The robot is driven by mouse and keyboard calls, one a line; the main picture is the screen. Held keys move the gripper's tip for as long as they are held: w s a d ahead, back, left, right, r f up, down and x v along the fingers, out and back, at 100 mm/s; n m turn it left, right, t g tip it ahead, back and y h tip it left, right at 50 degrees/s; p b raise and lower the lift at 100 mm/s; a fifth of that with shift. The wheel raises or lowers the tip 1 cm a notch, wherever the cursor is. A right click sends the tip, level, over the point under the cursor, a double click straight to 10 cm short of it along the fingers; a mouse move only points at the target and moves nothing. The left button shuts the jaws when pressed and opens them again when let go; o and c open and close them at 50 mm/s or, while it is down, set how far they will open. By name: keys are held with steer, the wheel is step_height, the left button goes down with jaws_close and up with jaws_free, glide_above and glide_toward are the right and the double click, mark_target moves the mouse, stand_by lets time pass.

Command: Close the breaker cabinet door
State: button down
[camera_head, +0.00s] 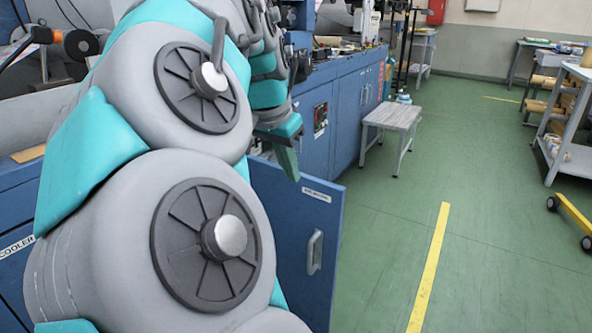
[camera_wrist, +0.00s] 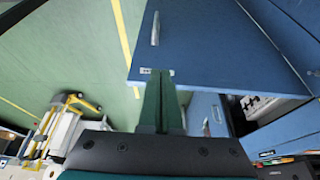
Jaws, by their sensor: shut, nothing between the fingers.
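The blue breaker cabinet door (camera_head: 290,235) stands open, swung out from the row of blue cabinets, partly hidden behind my arm. It has a pale handle (camera_head: 315,252) and a small white label (camera_head: 317,195) near its top edge. The door (camera_wrist: 225,45) and handle (camera_wrist: 155,28) also show in the wrist view. My gripper (camera_head: 291,174) has green fingers, shut and empty, near the top edge of the door. In the wrist view the fingertips (camera_wrist: 159,74) overlap the door's labelled edge; I cannot tell whether they touch it. The cabinet opening is hidden in the head view.
Blue cabinets (camera_head: 350,105) run back along the left. A small grey stool (camera_head: 392,118) stands in front of them. A grey cart (camera_head: 565,125) with rolls and a yellow-legged base (camera_head: 572,220) are at the right. Green floor with a yellow line (camera_head: 430,265) is clear between.

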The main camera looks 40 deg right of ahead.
mark_target(311, 187)
steer(key=x, duration=0.3)
steer(key=d+x, duration=0.1)
steer(key=x, duration=0.5)
steer(key=shift+w+d+r, duration=0.2)
steer(key=shift+d+r, duration=0.1)
steer(key=shift+d, duration=0.15)
steer(key=shift+w+d, duration=0.3)
steer(key=shift+d, duration=0.5)
